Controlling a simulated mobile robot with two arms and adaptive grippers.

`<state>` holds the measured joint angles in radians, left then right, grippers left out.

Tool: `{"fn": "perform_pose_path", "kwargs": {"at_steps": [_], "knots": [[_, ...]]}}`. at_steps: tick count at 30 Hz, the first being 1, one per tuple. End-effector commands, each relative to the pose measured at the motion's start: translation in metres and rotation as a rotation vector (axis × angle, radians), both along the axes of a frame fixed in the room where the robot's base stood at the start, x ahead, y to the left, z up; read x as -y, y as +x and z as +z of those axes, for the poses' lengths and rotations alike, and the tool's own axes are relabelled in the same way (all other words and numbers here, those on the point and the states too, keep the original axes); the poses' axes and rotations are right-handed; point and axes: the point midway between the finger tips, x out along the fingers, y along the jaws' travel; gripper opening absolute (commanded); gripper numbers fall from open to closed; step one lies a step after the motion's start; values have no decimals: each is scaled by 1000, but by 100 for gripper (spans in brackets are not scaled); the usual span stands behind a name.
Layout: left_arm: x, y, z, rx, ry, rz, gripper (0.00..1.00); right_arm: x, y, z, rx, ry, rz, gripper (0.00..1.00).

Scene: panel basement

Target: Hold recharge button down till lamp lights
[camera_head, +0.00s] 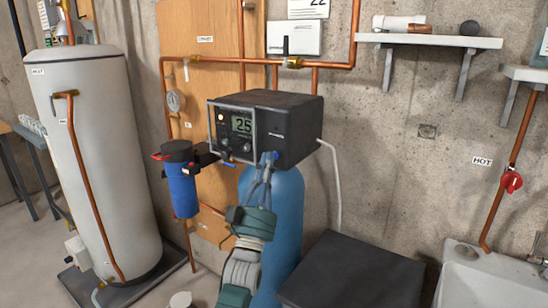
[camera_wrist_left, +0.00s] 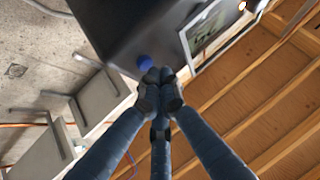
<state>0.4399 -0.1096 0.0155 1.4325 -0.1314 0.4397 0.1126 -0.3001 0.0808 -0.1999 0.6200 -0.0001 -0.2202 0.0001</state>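The black control box (camera_head: 295,112) sits on top of a blue tank (camera_head: 287,210). Its front panel has a display (camera_head: 242,124) reading 25 and a small pale, bright round spot (camera_head: 221,117), which may be the lamp; I cannot tell for sure whether it is lit. A blue button (camera_head: 275,155) is at the box's lower front; it also shows in the left wrist view (camera_wrist_left: 145,62). My left gripper (camera_head: 266,158) is shut and empty, its fingertips together (camera_wrist_left: 158,77) right at the button. I cannot tell whether they press it. My right gripper is out of view.
A blue filter housing (camera_head: 183,188) hangs left of the box. A white water heater (camera_head: 92,150) stands at left. A dark low box (camera_head: 352,272) is right of the tank. A sink (camera_head: 490,278) and red-handled valve (camera_head: 511,182) are at right.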

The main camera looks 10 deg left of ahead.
Motion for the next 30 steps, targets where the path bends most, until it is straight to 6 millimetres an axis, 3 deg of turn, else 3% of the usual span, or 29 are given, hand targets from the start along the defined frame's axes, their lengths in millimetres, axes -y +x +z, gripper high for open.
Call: {"fn": "perform_pose_path", "kwargs": {"at_steps": [30], "knots": [[3,7,0,0,0,0,0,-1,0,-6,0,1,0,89]]}}
